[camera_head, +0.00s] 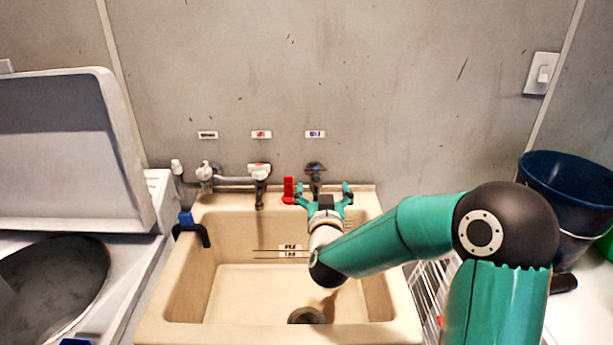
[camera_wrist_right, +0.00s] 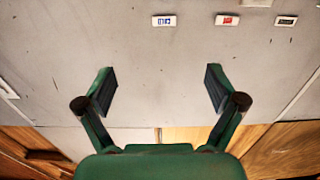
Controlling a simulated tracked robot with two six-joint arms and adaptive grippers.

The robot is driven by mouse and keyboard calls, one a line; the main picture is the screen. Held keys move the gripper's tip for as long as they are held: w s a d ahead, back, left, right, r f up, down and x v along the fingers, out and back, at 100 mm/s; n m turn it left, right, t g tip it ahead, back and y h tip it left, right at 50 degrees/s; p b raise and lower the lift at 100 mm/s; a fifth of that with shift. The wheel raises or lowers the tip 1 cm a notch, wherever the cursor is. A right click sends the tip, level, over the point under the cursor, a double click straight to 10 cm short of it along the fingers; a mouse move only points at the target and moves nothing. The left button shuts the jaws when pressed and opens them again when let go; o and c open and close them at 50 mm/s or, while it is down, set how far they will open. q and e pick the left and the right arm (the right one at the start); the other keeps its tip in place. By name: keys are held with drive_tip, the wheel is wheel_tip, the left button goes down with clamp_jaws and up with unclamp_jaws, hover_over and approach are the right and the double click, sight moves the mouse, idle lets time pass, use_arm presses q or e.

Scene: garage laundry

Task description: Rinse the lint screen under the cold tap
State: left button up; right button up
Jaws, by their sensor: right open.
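The tap with the dark blue handle (camera_head: 316,167) is on the wall behind the basin, under a blue-marked label (camera_head: 315,134). My right gripper (camera_head: 324,191) is in front of this tap with its fingers spread and nothing between them. Whether it touches the tap cannot be told. In the right wrist view the open fingers (camera_wrist_right: 160,88) face the grey wall, and the blue-marked label (camera_wrist_right: 164,20) shows above them. The beige sink (camera_head: 190,285) lies below, partly hidden by my right arm. I cannot make out a lint screen. My left gripper is not in view.
Another tap (camera_head: 259,172) is under a red-marked label (camera_head: 261,134). A red upright piece (camera_head: 288,188) stands beside my gripper. A black hook-shaped piece (camera_head: 205,236) is on the sink's left rim. An open-lidded machine (camera_head: 70,150) is left; a blue bucket (camera_head: 565,190) right.

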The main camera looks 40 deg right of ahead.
sight(316, 174)
use_arm(q)
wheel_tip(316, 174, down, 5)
drive_tip(key=b, duration=0.4)
use_arm(e)
wheel_tip(316, 174, down, 5)
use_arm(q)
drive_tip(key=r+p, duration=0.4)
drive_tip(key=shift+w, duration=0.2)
use_arm(e)
drive_tip(key=x, duration=1.7)
drive_tip(key=shift+w+a, duration=0.2)
drive_tip(key=shift+w, duration=0.15)
